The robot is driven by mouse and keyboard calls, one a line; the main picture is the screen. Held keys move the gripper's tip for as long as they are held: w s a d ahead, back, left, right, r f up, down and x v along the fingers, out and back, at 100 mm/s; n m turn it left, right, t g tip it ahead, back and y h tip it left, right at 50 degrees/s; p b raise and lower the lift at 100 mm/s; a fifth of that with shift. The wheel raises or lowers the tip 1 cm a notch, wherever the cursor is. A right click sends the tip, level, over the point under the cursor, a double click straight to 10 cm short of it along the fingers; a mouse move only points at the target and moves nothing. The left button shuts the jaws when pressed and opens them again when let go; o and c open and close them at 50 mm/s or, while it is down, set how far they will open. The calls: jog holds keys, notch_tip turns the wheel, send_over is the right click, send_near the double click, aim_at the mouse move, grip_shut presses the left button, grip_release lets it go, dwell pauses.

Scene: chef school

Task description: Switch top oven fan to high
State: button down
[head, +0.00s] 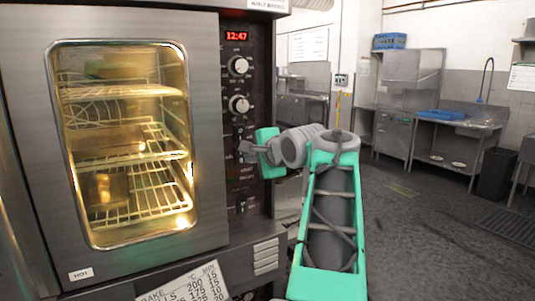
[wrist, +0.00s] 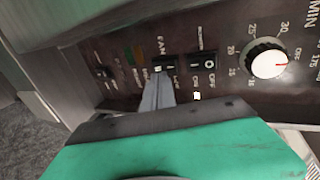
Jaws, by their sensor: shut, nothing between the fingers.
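The top oven (head: 205,60) stands at the left of the head view, with a lit window and a dark control panel on its right side. In the wrist view the panel appears turned on its side. The fan switch (wrist: 165,66) is a small rocker under the word FAN. My gripper (head: 243,147) is shut and empty, its fingertips at the panel below the two dials. In the wrist view the fingertips (wrist: 160,82) are right at the fan switch and cover part of it. I cannot tell whether they touch it or which way the rocker is set.
Another rocker switch (wrist: 203,62) sits beside the fan switch, with a white dial (wrist: 266,62) farther right. A further small switch (wrist: 103,72) is to the left. A baking chart (head: 185,285) stands below the oven. Open floor (head: 430,225) lies to the right.

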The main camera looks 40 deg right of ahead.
jog(key=v, duration=1.1)
jog(key=shift+r, duration=0.2)
jog(key=shift+a, duration=0.15)
